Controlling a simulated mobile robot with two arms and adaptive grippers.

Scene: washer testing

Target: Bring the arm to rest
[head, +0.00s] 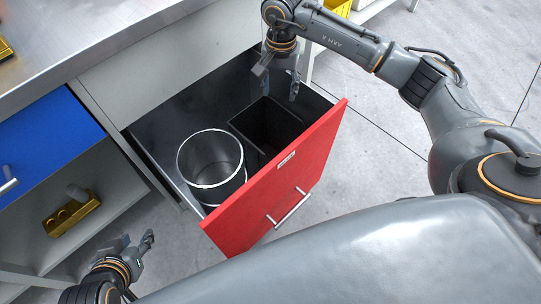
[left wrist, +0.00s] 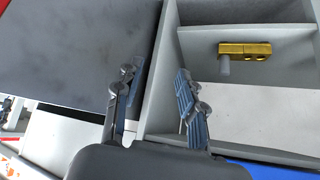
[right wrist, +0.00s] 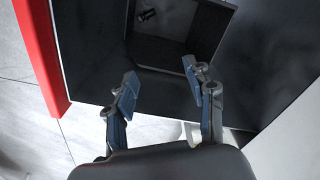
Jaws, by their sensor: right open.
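My right gripper (head: 278,90) is over the open drawer, above the back edge of a black square bin (head: 265,128). In the right wrist view its two fingers (right wrist: 163,82) stand apart with nothing between them, and a small dark item (right wrist: 148,15) lies inside the bin. My left gripper (head: 136,243) is low at the left, in front of the cabinet. In the left wrist view its fingers (left wrist: 160,85) are apart and empty.
The red-fronted drawer (head: 318,150) is pulled out and also holds a round bin with a white rim (head: 211,185). A gold fixture (head: 72,214) sits on a shelf beneath the blue drawer (head: 45,142). The steel worktop (head: 80,35) is above.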

